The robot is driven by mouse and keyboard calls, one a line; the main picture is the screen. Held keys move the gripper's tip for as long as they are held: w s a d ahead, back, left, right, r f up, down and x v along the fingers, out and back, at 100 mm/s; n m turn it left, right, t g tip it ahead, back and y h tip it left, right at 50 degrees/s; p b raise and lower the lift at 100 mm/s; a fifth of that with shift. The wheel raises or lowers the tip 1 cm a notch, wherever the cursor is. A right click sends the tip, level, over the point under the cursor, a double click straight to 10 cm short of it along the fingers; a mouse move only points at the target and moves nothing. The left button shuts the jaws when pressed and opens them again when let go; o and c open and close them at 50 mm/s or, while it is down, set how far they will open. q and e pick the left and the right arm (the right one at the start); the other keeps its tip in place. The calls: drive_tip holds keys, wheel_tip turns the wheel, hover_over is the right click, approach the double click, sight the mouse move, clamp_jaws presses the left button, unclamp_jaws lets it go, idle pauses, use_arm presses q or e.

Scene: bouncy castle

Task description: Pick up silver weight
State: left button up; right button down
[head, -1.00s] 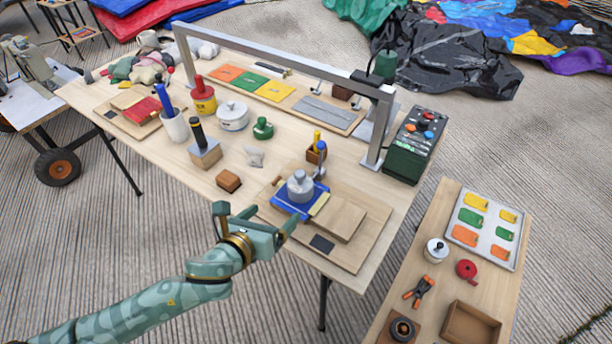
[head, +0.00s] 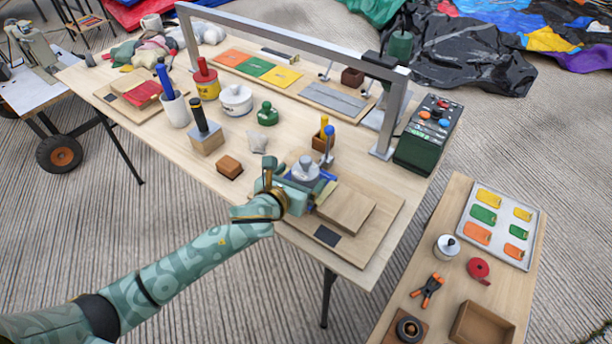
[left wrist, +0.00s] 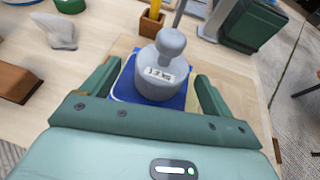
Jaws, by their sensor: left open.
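The silver weight (head: 305,170) is a grey cylinder with a knob on top. It stands upright on a blue pad (head: 328,186) on a wooden board near the table's front corner. In the left wrist view the weight (left wrist: 161,72) carries a white label and sits between the two green fingers, with the blue pad (left wrist: 122,84) under it. My left gripper (head: 295,184) is open, with the weight ahead of its palm and gaps on both sides. In the head view it hides part of the pad and the weight's lower part. My right gripper is not in view.
A wooden block (head: 345,207) lies right of the pad. A small holder with yellow and blue tools (head: 323,140) stands behind the weight. A brown block (head: 229,166) and a grey beanbag (head: 257,141) lie to the left. A metal frame (head: 290,45) spans the table.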

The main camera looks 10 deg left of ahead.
sight(306, 172)
use_arm(q)
drive_tip(key=x, duration=0.2)
drive_tip(key=b+x, duration=0.1)
drive_tip(key=shift+w+d+f, duration=0.15)
drive_tip(key=shift+w+f, duration=0.1)
drive_tip(key=shift+f, duration=0.15)
drive_tip(key=shift+r, duration=0.2)
drive_tip(key=shift+s, duration=0.1)
drive_tip(key=c, duration=1.8)
drive_tip(key=shift+r, duration=0.1)
clamp_jaws()
drive_tip(key=shift+r, duration=0.1)
